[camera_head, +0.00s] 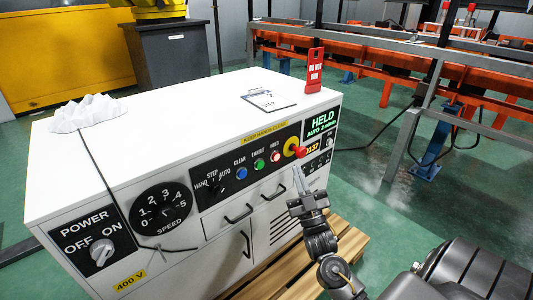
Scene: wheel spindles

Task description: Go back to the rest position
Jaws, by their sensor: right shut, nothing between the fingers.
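My right gripper (299,181) is in front of the right part of the white control cabinet (175,110), with its fingers pointing up. It is shut and empty. Its tips are just below the red knob (300,152) on the black button panel (238,175); a small gap seems to show, but I cannot tell the depth. My right arm (322,245) comes up from the bottom right. My left gripper and left arm are not in view.
The cabinet stands on a wooden pallet (352,245). On its top are a clipboard (268,99), a red "DO NOT RUN" sign (315,70) and a crumpled white item (88,113). Grey rails (405,145) stand at the right. Green floor (385,200) is clear between.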

